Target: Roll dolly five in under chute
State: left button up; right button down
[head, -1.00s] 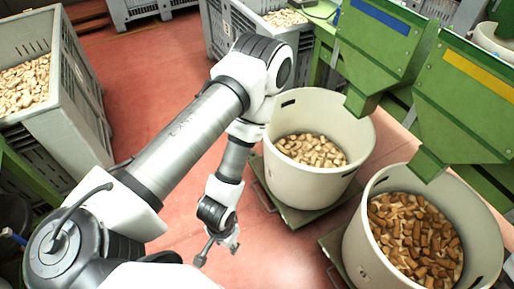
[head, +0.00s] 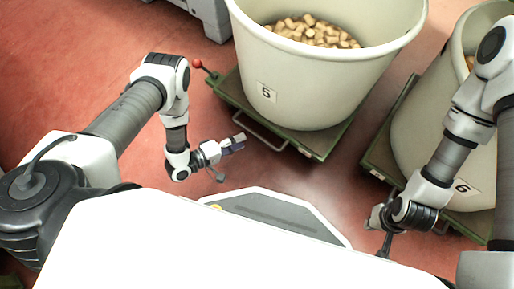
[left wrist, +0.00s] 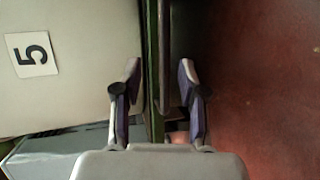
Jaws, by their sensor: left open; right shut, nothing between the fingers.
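Dolly five (head: 340,138) is a low green platform in the head view. It carries a cream bin (head: 330,85) with a "5" label, holding cork stoppers (head: 312,32). A thin metal handle (head: 262,136) runs along the dolly's near edge. My left gripper (head: 238,143) is open beside this handle. In the left wrist view, the handle bar (left wrist: 165,50) shows between the spread fingers (left wrist: 158,72), next to the green dolly edge; contact cannot be told. My right gripper (head: 378,228) is shut and empty, near the dolly with bin 6. The chute is out of view.
A second cream bin (head: 425,150) labelled "6" stands on its own green dolly (head: 378,150) close on the right. A red-knobbed lever (head: 197,64) sticks out at dolly five's left corner. Red floor (head: 60,70) is clear to the left. A grey crate (head: 212,15) stands behind.

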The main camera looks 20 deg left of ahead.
aim_at(257, 135)
pick_arm(q)
jog(key=shift+h, duration=0.3)
jog(key=b+x, duration=0.1)
jog(key=x, duration=0.2)
jog(key=f+b+x, duration=0.1)
jog(key=b+x, duration=0.1)
jog(key=x, duration=0.2)
jog(key=shift+s+f, duration=0.1)
jog(key=shift+s, duration=0.05)
jog(key=shift+w+d, duration=0.25)
jog(key=shift+w, duration=0.1)
grip_shut()
pick_arm(e)
notch_tip(257, 135, down, 5)
jog(key=shift+w+r, duration=0.1)
jog(key=shift+r, duration=0.1)
